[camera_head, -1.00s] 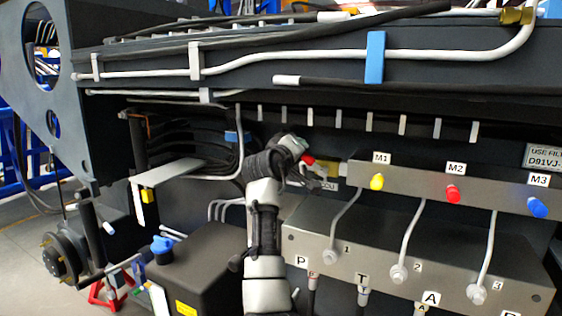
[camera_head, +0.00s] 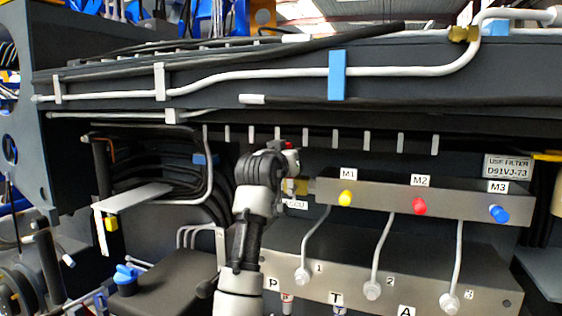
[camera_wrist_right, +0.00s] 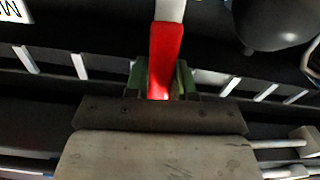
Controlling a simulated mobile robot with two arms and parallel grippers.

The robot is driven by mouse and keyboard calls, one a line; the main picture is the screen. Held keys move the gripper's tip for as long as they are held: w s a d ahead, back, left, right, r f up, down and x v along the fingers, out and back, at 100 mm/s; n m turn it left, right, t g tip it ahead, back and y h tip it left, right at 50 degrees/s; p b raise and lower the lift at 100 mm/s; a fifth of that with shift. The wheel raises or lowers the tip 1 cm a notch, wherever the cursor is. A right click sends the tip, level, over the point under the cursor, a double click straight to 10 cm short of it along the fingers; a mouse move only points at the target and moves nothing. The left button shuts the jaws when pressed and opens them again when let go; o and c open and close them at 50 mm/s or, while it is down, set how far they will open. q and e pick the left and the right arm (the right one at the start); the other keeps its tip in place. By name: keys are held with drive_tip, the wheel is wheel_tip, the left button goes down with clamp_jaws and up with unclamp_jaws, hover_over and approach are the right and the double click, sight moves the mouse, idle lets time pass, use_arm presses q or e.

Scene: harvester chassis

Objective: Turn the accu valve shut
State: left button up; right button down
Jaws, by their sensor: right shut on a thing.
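The accu valve's red handle (camera_wrist_right: 165,55) runs down between my right gripper's greenish fingers (camera_wrist_right: 160,82) in the right wrist view. The fingers are shut on it, and its far end joins a pale grey stem. In the head view my right gripper (camera_head: 288,156) is in front of the dark frame, left of the M1 port, with a small bit of red (camera_head: 287,145) at its tip. The valve body is mostly hidden behind my gripper and wrist. A partly covered label ending in "CCU" (camera_head: 297,204) shows just below. My left gripper is not in view.
A metal block with yellow M1 (camera_head: 345,198), red M2 (camera_head: 419,206) and blue M3 (camera_head: 499,214) caps stands to the right. Grey pipes (camera_head: 382,250) run below it. Black hoses and a bent bracket (camera_head: 135,198) are to the left. A beam with pipes (camera_head: 230,75) crosses above.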

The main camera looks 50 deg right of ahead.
drive_tip(key=shift+s+d+r+m, duration=0.2)
drive_tip(key=shift+s+m, duration=0.25)
drive_tip(key=shift+m, duration=0.15)
drive_tip(key=c, duration=1.3)
unclamp_jaws()
drive_tip(key=shift+f, duration=0.1)
drive_tip(key=o, duration=0.4)
drive_tip(key=shift+d+f, duration=0.15)
drive_tip(key=shift+d, duration=0.05)
drive_tip(key=shift+c, duration=0.2)
drive_tip(key=b+v, duration=0.3)
drive_tip(key=v, duration=0.8)
drive_tip(key=shift+w, duration=0.15)
